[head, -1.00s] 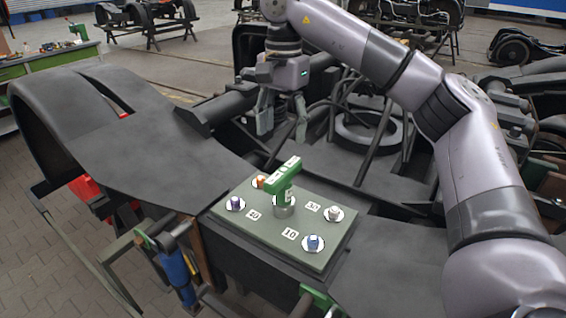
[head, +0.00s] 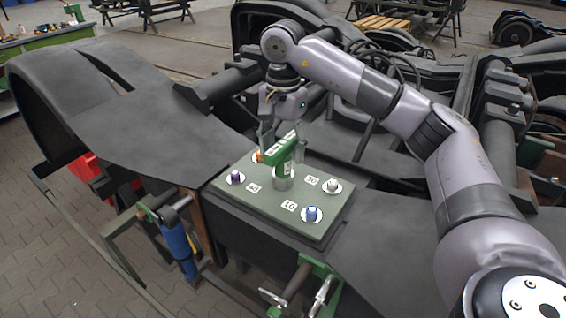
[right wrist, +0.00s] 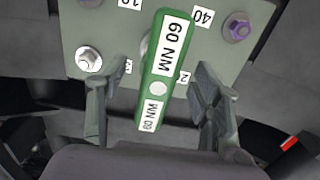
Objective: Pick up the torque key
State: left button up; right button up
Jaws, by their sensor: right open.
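My right gripper (head: 283,143) is above and behind the key, pointing down. In the right wrist view my right gripper (right wrist: 160,112) is open, with one finger on each side of the handle and a visible gap on both sides. The key's lower shaft is mostly hidden by the handle there. My left gripper does not show.
Around the key on the plate are a purple bolt (head: 236,177), a blue one (head: 312,213), a silver one (head: 331,186) and an orange one (head: 259,156), with number labels. The plate rests on the dark bogie frame (head: 140,120). A blue cylinder (head: 178,250) hangs in front.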

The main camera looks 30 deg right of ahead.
aim_at(283, 167)
jog(key=f, duration=0.1)
jog(key=f+p, duration=0.1)
jog(key=f, duration=0.1)
jog(key=f+p, duration=0.1)
jog(key=shift+s+a+f, duration=0.15)
jog(key=shift+s, duration=0.1)
jog(key=shift+f+p, duration=0.3)
jog(key=shift+f, duration=0.1)
jog(key=c, duration=0.3)
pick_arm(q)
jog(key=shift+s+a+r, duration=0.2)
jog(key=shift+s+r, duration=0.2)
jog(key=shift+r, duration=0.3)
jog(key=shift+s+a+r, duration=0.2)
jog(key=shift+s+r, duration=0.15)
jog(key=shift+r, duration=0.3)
pick_arm(e)
grip_shut()
